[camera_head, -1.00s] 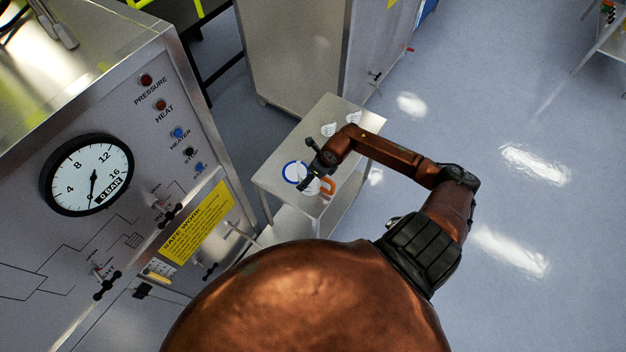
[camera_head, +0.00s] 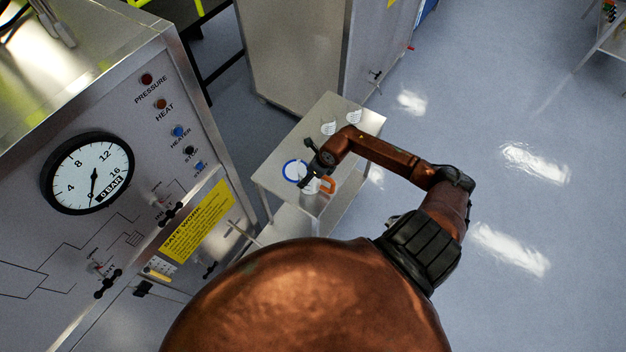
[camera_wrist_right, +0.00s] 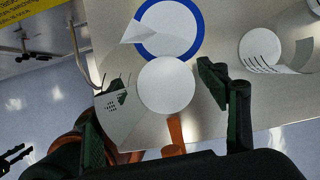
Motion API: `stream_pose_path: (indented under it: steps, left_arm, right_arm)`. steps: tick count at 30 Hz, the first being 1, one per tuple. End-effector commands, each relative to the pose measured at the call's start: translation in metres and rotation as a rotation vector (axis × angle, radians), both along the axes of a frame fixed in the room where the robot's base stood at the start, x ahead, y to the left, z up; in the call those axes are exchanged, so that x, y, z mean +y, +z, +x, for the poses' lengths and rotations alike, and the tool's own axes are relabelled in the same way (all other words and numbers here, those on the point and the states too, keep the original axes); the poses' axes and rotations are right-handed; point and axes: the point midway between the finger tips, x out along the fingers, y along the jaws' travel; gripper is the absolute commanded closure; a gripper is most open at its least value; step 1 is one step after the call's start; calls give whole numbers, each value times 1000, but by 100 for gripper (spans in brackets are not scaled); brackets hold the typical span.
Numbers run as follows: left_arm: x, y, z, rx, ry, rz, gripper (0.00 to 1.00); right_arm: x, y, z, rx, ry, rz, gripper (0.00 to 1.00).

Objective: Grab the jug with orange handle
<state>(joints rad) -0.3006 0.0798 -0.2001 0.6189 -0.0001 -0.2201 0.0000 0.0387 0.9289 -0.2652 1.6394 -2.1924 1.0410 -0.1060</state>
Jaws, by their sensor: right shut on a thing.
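The jug with the orange handle (camera_head: 327,186) stands on a small steel table (camera_head: 283,160), partly hidden behind my right gripper (camera_head: 307,165). In the right wrist view this clear jug (camera_wrist_right: 166,88) shows a white round inside and its orange handle points down. My right gripper (camera_wrist_right: 165,112) has one finger on each side of the jug and is shut on it. The left finger shows through the clear wall. My left gripper is not in view.
A blue-rimmed vessel (camera_head: 292,172) stands close beside the jug. Two clear marked vessels (camera_head: 328,128) (camera_head: 353,117) stand at the far end of the table. A control panel with a gauge (camera_head: 92,174) is at left. Open floor lies at right.

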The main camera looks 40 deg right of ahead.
Motion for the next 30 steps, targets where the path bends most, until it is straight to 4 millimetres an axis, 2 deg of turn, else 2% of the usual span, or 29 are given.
stream_pose_path:
  steps: [3,13,17,20,27,30]
  left_arm:
    - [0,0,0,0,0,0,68]
    - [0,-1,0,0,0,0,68]
    - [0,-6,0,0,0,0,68]
    - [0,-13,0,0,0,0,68]
    - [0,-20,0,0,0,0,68]
    - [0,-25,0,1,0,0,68]
  right_arm:
    - [0,0,0,0,0,0,61]
    - [0,4,1,-1,1,-1,61]
    - [-1,14,1,-4,2,-2,61]
    - [-1,31,1,-5,3,-4,61]
    - [41,85,-18,-6,7,-2,61]
    - [64,98,-29,-4,9,1,61]
